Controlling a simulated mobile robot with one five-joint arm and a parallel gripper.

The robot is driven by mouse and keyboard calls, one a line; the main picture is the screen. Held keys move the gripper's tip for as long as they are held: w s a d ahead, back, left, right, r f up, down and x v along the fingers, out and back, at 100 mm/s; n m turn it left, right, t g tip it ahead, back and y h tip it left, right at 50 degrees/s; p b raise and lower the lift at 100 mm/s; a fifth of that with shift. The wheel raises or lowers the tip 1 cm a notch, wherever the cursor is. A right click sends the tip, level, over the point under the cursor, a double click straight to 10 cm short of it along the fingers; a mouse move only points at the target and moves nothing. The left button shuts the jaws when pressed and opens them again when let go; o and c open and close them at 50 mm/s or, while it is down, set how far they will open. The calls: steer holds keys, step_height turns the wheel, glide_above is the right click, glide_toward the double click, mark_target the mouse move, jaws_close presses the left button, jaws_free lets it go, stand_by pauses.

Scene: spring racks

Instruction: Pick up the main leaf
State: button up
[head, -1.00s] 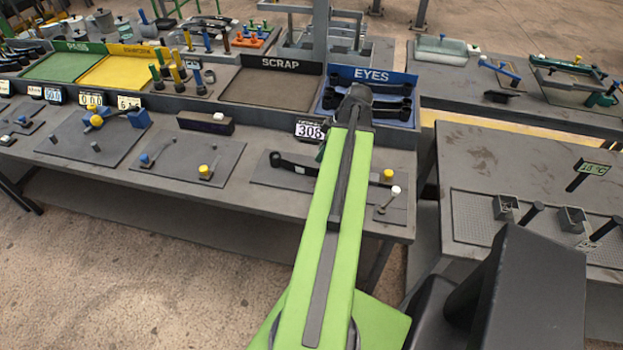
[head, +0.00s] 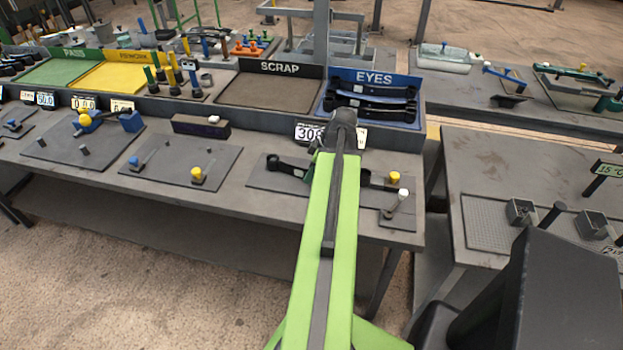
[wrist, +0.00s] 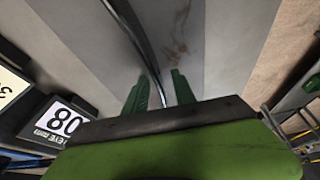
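A long dark leaf with a rounded eye at its left end (head: 276,162) lies across a grey plate on the front bench in the head view. My arm hides its middle; its right part shows beside a yellow knob. In the wrist view a thin dark strip (wrist: 145,45), likely this leaf seen edge-on, runs down between my gripper's green fingers (wrist: 160,92). The fingers stand apart, one on each side of the strip, with small gaps visible. More black eyed leaves (head: 370,98) lie in the blue EYES tray (head: 400,122) behind.
The dark SCRAP tray (head: 270,90) is left of the EYES tray. A display reading 308 (head: 308,133) stands close behind the leaf. The yellow knob (head: 395,177) and a white-knobbed lever (head: 402,195) stand to the right. Another bench (head: 490,165) is beyond a gap.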

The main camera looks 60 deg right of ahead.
jaws_close()
stand_by(1.3)
